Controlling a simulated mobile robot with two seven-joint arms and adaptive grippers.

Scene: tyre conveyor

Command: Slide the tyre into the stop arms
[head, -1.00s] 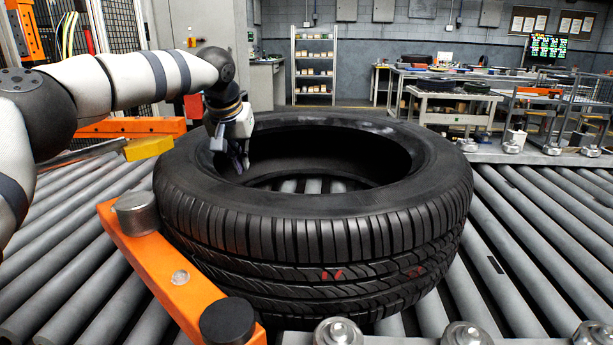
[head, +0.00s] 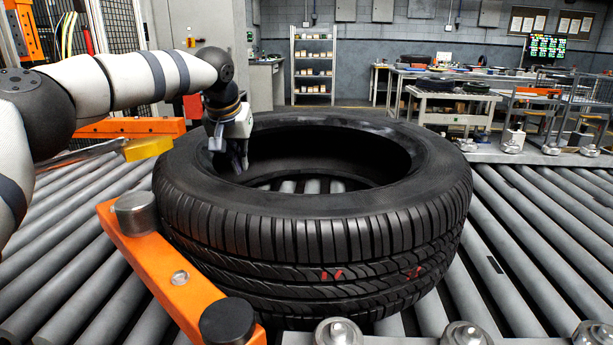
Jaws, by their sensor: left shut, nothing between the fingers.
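A large black tyre (head: 320,235) lies flat on the roller conveyor, with red marks on its near tread. An orange stop arm (head: 165,275) with grey and black round posts lies along its near left side; the tyre is at or very close to the grey post (head: 136,213). Another orange stop arm (head: 130,127) is behind the tyre at the left, with a yellow block at its end. My left gripper (head: 240,168) points down into the tyre's hole by its left inner rim, shut and empty. Whether it touches the rim I cannot tell. My right gripper is not in view.
Bare rollers (head: 540,240) run free to the right of the tyre. Metal ball casters (head: 466,334) line the near edge, and more stand on the far rail. Workbenches (head: 450,100) and a shelf rack (head: 313,68) stand farther back.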

